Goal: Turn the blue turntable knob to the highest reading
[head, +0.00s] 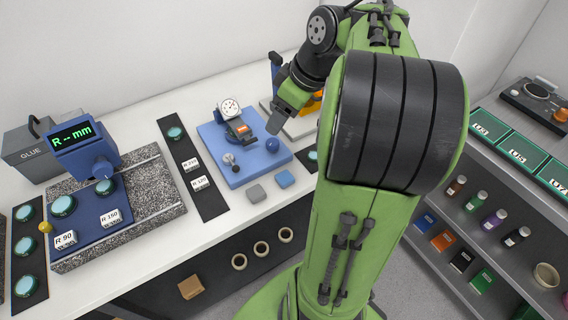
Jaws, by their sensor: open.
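A blue plate (246,173) lies on the white bench and bears a dial gauge (229,107) with a white face on a stand. The gauge's needle is too small to read. A round blue knob (272,145) sits at the plate's right side, which I take for the turntable knob. A small orange and dark block (239,128) is under the gauge. My gripper (276,123) is above and just behind the knob, apart from it as far as I can tell. It is open and appears empty; one finger hides much of the other.
A speckled stone slab (152,190) with a readout (74,135) is farther left. My arm covers the right side of the bench.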

